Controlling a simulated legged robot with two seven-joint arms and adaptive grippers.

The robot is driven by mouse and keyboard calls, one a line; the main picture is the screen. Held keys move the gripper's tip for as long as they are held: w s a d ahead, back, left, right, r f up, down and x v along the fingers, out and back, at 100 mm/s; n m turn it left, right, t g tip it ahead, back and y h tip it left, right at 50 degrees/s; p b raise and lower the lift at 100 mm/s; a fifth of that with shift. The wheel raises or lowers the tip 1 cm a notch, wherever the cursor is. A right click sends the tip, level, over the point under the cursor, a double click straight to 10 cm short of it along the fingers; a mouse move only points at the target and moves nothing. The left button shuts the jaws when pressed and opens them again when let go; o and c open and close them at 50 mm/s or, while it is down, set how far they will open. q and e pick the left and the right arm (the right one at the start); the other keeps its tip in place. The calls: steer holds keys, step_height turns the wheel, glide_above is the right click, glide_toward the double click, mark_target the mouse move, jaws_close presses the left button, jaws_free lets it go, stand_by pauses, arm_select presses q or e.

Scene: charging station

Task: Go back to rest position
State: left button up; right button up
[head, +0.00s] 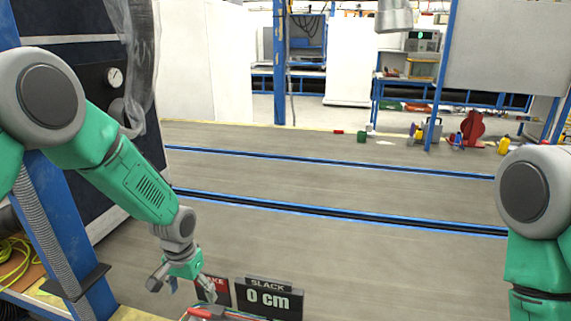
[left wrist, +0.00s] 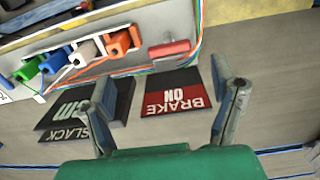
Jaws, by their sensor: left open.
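My left gripper (head: 184,286) hangs low left of centre in the head view, fingers apart, with nothing between them. In the left wrist view its two fingers (left wrist: 164,85) are spread wide. Beyond them lies a panel (left wrist: 270,9) with a row of green, blue, white and orange connectors and a red handle (left wrist: 170,49). A red and black BRAKE ON sign (left wrist: 175,92) shows between the fingers, apart from them as far as I can tell. My right arm (head: 537,215) shows at the right edge; its gripper is out of view.
A SLACK 0 cm sign (head: 268,298) stands beside the left gripper. A blue post (head: 70,225) and dark cabinet (head: 125,190) stand close to my left arm. Yellow cable (head: 15,258) lies at far left. The grey floor (head: 330,245) ahead is clear, with blue-edged tracks.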

arm_select(q)
steer(key=s+d+f, duration=0.2)
steer(key=s+f, duration=0.5)
steer(key=s, duration=0.3)
steer(key=s+a+f, duration=0.1)
steer(key=s, duration=1)
steer(key=s+a+f+n, duration=0.1)
steer(key=s+a, duration=0.1)
steer(key=s, duration=1)
steer(key=shift+t, duration=0.3)
steer(key=shift+a+f, duration=0.1)
